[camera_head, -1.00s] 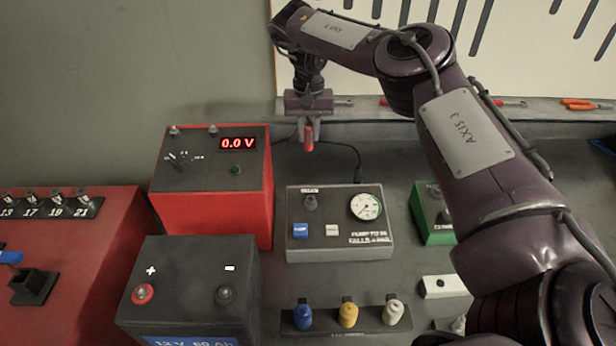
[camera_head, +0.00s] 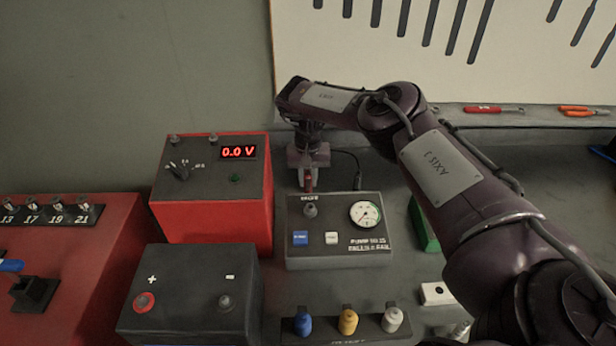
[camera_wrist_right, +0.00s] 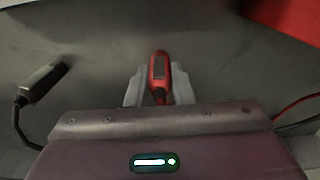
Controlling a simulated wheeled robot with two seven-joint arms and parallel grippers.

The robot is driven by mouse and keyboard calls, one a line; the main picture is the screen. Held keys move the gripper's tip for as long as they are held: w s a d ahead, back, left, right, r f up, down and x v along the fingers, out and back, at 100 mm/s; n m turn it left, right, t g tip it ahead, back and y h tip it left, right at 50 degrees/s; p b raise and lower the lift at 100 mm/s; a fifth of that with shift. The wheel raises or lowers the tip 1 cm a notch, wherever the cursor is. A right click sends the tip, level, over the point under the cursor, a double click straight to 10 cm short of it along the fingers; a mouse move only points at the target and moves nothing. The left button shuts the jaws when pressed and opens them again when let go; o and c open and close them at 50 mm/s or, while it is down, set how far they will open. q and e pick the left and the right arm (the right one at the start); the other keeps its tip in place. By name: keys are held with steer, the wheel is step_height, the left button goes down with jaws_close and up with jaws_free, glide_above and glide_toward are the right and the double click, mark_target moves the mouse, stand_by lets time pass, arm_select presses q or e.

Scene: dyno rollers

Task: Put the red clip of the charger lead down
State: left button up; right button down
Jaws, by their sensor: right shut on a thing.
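The red clip (camera_wrist_right: 159,70) is between the two fingers of my right gripper (camera_wrist_right: 158,86), which is shut on it. In the head view, the red clip (camera_head: 308,180) points down from my right gripper (camera_head: 308,172), just behind the grey gauge box and right of the red charger (camera_head: 212,205) with its 0.0 V display. The clip is low over the bench; I cannot tell whether it touches the surface. A red and a black lead run at the right edge of the wrist view. My left gripper is out of view.
The grey gauge box (camera_head: 335,255) stands close in front of the gripper. A black connector on a cable (camera_wrist_right: 45,82) lies at left in the wrist view. The black battery (camera_head: 190,290), a green box (camera_head: 424,225) and a rack of coloured knobs (camera_head: 348,322) stand nearby.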

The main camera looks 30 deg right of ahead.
mark_target(308, 174)
steer(key=shift+f, duration=0.15)
steer(key=c, duration=1.3)
jaws_free()
step_height(308, 174, up, 7)
steer(key=shift+r+b, duration=0.1)
steer(key=shift+b, duration=1.1)
step_height(308, 174, up, 4)
steer(key=shift+r+p, duration=0.25)
steer(key=shift+p, duration=0.15)
steer(key=shift+r, duration=0.35)
